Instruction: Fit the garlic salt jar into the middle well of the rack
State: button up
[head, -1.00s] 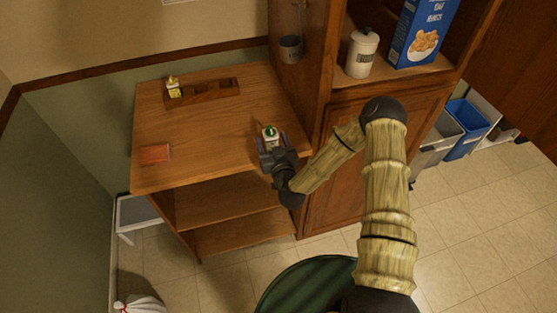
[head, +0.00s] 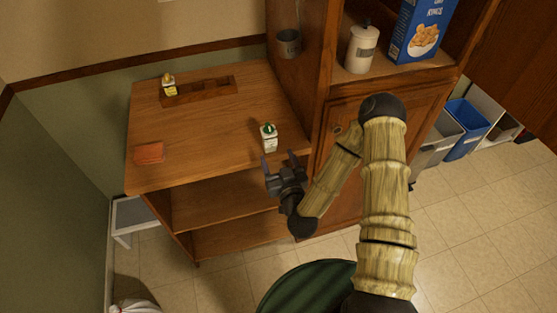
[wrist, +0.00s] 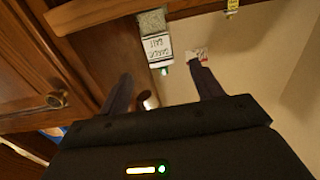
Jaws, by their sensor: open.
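The garlic salt jar (head: 268,138), white with a green top, stands upright near the right front edge of the counter. Its label reads upside down in the wrist view (wrist: 157,47). The dark wooden rack (head: 212,87) lies at the back of the counter. A jar with a yellow label (head: 169,85) stands at the rack's left end; the rack's middle looks empty. My gripper (head: 279,158) is open and empty, just in front of the counter edge, its fingers pointing towards the jar without touching it. Both fingers also show spread in the wrist view (wrist: 162,84).
A red-orange block (head: 149,153) lies at the counter's left front. A tall wooden cabinet (head: 300,80) borders the counter on the right, with a grey cup (head: 288,43) on its side. The counter's middle (head: 205,130) is clear.

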jog(key=shift+w+a, duration=0.1)
dwell(0.3)
jog(key=s+d+r+m+g+h, duration=0.1)
jog(key=s+d+r+g+h, duration=0.1)
jog(key=s+d+r+g, duration=0.3)
jog(key=s+d+r+m+g+h, duration=0.2)
jog(key=s+d+r+g, duration=0.4)
jog(key=s+d+g, duration=0.3)
jog(key=shift+s+d+r+g+h, duration=0.15)
jog(key=shift+s+d+g+h, duration=0.3)
jog(key=shift+s, duration=0.45)
jog(key=shift+o, duration=0.4)
jog(key=shift+a, duration=0.1)
